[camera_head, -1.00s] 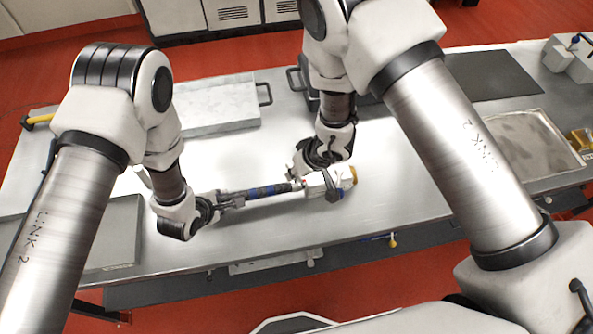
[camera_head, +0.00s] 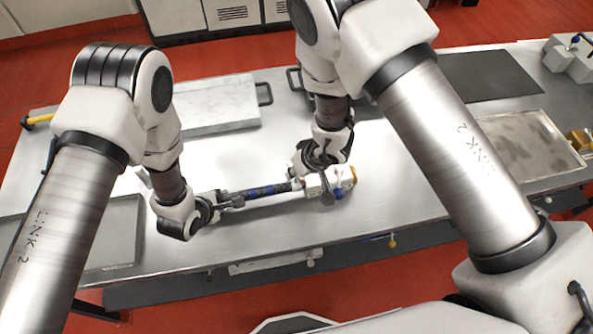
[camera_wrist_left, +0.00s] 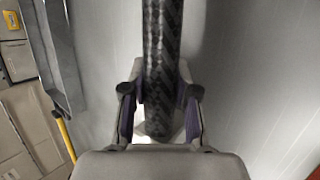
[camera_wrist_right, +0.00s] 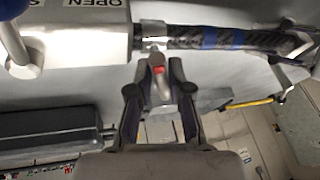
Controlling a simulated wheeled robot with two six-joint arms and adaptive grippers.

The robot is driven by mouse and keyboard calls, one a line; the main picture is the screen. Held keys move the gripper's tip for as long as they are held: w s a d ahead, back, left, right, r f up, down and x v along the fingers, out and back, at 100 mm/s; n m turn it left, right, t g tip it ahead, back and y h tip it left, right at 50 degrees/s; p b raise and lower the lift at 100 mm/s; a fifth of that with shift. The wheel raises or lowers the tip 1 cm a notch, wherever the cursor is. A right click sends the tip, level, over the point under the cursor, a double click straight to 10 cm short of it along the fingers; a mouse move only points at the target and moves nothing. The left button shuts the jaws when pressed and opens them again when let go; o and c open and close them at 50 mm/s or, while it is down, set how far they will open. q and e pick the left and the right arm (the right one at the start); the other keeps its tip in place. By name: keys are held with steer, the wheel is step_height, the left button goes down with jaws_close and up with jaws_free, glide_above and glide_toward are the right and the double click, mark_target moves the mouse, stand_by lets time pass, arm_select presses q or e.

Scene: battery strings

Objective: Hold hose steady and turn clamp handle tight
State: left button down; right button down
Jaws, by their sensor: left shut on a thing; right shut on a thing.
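The hose (camera_head: 262,191) is a dark braided tube with blue bands, lying roughly level above the table; it also shows in the left wrist view (camera_wrist_left: 162,50) and the right wrist view (camera_wrist_right: 205,38). My left gripper (camera_head: 231,202) is shut around its left part, with a finger on each side (camera_wrist_left: 160,97). The hose's other end meets a white block (camera_wrist_right: 85,38) marked OPEN. At that joint is a grey clamp handle (camera_wrist_right: 159,82) with a red spot. My right gripper (camera_head: 296,183) is shut on this handle; its fingers (camera_wrist_right: 160,88) flank it. The clamp itself is mostly hidden in the head view.
A pale slab (camera_head: 215,105) lies behind on the metal table. A grey tray (camera_head: 530,145) and dark mat (camera_head: 490,78) lie at right. The front table strip is clear.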

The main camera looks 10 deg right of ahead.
steer(key=shift+m, duration=0.5)
stand_by(1.2)
arm_select(q)
steer(key=shift+f, duration=0.1)
arm_select(e)
steer(key=c, duration=1.1)
jaws_free()
arm_select(q)
steer(key=c, duration=0.8)
jaws_free()
arm_select(e)
steer(key=v, duration=0.8)
steer(key=shift+a+r, duration=0.1)
arm_select(q)
steer(key=v, duration=0.8)
